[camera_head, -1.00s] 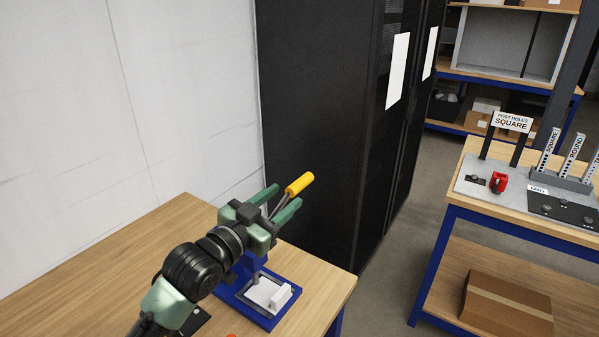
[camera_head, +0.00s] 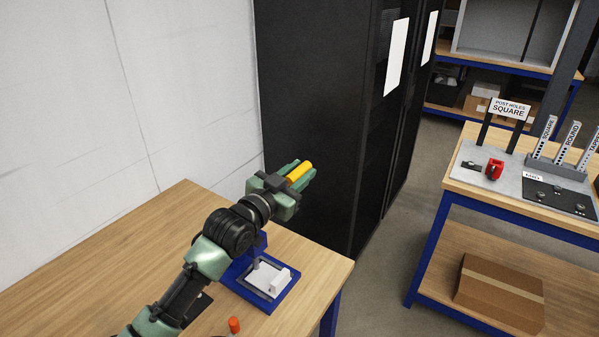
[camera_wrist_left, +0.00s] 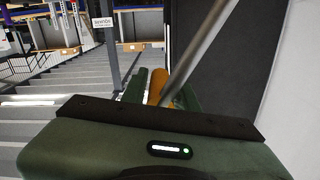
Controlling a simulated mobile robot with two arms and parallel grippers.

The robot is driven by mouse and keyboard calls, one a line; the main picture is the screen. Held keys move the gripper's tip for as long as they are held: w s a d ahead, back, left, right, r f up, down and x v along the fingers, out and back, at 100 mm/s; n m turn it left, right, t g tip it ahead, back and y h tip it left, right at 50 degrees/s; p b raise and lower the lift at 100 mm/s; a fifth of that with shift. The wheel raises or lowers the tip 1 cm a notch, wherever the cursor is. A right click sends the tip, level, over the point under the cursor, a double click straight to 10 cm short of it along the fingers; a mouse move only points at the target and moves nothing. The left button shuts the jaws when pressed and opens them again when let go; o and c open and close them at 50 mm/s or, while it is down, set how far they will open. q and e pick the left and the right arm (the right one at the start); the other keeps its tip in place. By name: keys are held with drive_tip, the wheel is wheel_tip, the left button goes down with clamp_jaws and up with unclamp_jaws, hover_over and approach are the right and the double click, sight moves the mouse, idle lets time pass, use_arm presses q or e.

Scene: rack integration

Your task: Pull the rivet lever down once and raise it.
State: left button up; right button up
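The rivet lever has a yellow handle (camera_head: 299,173) above a blue press base (camera_head: 284,301) on the wooden bench. The lever is up, with its handle tilted away from me to the right. My left gripper (camera_head: 303,172) is shut on the handle, with one green finger along each side. In the left wrist view the handle (camera_wrist_left: 157,86) lies between the two fingers (camera_wrist_left: 160,92), and the grey lever rod (camera_wrist_left: 195,52) runs up to the right. A white block (camera_head: 279,282) sits on the press base. My left arm hides part of the press. My right gripper is not in view.
A tall black cabinet (camera_head: 315,120) stands close behind the lever. A white wall is at the left. The bench top (camera_head: 80,265) left of my arm is clear. An orange-topped item (camera_head: 234,324) stands at the front. Another bench (camera_head: 455,185) stands at the right.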

use_arm(q)
clamp_jaws()
idle(1.2)
